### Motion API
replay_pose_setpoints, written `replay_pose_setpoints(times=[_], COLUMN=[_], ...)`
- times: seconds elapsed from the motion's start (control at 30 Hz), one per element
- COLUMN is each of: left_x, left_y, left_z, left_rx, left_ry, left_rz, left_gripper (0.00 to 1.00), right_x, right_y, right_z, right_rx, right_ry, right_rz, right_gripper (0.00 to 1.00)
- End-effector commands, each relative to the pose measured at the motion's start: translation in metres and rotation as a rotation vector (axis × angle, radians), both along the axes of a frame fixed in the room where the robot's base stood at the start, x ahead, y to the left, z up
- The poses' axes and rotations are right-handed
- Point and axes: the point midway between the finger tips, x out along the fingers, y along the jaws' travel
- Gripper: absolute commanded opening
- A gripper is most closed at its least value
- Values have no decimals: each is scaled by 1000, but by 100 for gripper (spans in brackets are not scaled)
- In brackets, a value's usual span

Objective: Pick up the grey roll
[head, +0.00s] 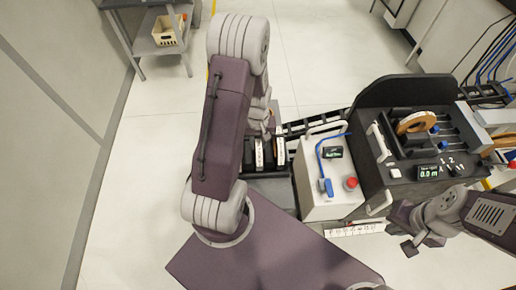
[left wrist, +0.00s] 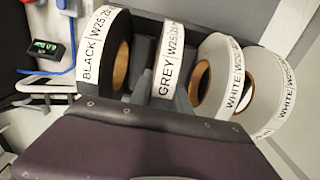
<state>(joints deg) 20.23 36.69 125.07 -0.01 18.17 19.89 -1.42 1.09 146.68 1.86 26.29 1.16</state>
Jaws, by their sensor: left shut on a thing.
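The grey roll (left wrist: 168,60), a band coil labelled GREY, stands on edge in a row of rolls in the left wrist view. A black-labelled roll (left wrist: 104,50) is left of it and two white-labelled rolls, one here (left wrist: 222,75), are to its right. My left gripper (left wrist: 163,93) is shut on the grey roll, with grey finger parts at its lower sides. In the head view my left arm hides most of the row; only a few roll edges (head: 279,152) show. My right gripper (head: 420,241) is at the lower right, away from the rolls; its jaws are unclear.
A white box with a blue handle and red button (head: 322,180) stands right of the rolls. The black banding machine (head: 400,170) with an orange-brown coil (head: 415,122) is farther right. A cart with a yellow crate (head: 166,30) is at the back left. Floor beyond the rolls is clear.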

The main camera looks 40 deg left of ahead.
Motion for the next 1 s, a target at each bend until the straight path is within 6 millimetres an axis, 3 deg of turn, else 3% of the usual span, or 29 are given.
replay_pose_setpoints(times=[0.27, 0.47, 1.0], left_x=[1, 1, -63], left_y=[0, 1, -83], left_z=[8, 45, 104], left_rx=[1, 3, 0], left_ry=[-3, -7, -3], left_rz=[0, 0, -5], left_gripper=[0, 0, 0], right_x=[0, 0, 0], right_y=[0, 0, 0], right_z=[0, -2, -5], right_rx=[0, 0, 0], right_ry=[0, 0, 0], right_rz=[0, 0, 0], right_gripper=[0, 0, 0])
